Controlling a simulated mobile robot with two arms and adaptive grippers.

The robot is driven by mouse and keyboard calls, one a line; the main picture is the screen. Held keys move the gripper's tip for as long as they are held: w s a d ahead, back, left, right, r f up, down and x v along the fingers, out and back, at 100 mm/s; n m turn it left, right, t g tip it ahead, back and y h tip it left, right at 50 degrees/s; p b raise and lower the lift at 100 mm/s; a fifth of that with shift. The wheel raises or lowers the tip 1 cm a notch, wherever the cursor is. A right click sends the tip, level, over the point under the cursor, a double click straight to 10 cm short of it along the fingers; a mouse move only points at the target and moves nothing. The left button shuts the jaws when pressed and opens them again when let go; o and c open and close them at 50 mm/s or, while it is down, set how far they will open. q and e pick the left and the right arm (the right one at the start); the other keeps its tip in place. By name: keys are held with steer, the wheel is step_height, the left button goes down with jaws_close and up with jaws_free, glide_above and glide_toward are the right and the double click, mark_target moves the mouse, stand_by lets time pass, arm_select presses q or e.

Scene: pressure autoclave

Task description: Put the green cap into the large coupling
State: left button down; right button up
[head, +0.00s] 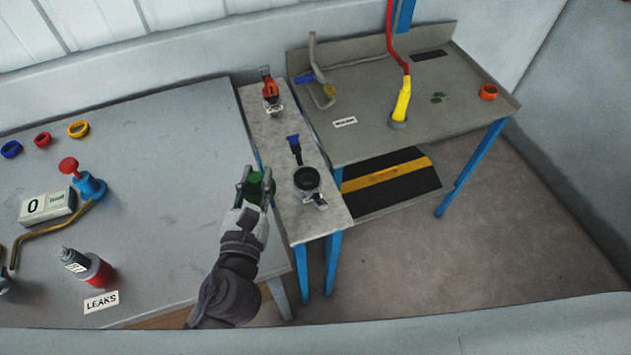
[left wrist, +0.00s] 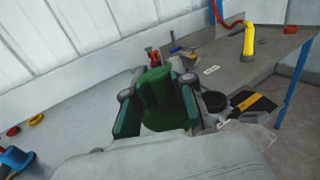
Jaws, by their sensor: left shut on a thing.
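The green cap (head: 256,188) is held between the fingers of my left gripper (head: 255,186), which is shut on it. The cap also fills the middle of the left wrist view (left wrist: 161,98), between the two fingers. The large coupling, a black round open fitting (head: 307,180), stands on the narrow grey table to the right of the gripper. It also shows in the left wrist view (left wrist: 215,101), to the right of the cap. The cap and the coupling are apart. My right gripper is in neither view.
The narrow table (head: 325,218) also bears a blue-handled fitting (head: 294,147) and a red fitting (head: 269,88). A wide grey table (head: 180,150) with several coloured rings is at left. A yellow nozzle (head: 402,100) on a red hose stands on the right table.

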arm_select(q)
steer(key=w+d+m+g+h, duration=0.1)
steer(key=w+d+m+h, duration=0.15)
steer(key=d, duration=0.75)
steer(key=w+d+m+g+h, duration=0.1)
steer(key=w+d+m+h, duration=0.15)
steer(key=d, duration=0.75)
steer(key=shift+n+h, duration=0.4)
steer(key=shift+n, duration=0.1)
steer(key=shift+w+a+f+b, duration=0.55)
steer(key=shift+w+a+f, duration=0.3)
steer(key=shift+a+f, duration=0.9)
steer(key=shift+w+a+f+b, duration=0.5)
steer(key=shift+w+a+f, duration=0.35)
steer(key=shift+a+f, duration=0.85)
steer(key=shift+w+a+f+b, duration=0.55)
steer(key=shift+w+a+f, duration=0.3)
steer(key=shift+a+f, duration=0.9)
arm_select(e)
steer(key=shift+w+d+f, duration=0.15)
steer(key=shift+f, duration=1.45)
arm_select(q)
steer(key=shift+a+r, duration=0.15)
steer(key=shift+r, duration=0.05)
steer(key=shift+f+b, duration=0.3)
steer(key=shift+b, duration=0.05)
steer(key=c, duration=1)
jaws_free()
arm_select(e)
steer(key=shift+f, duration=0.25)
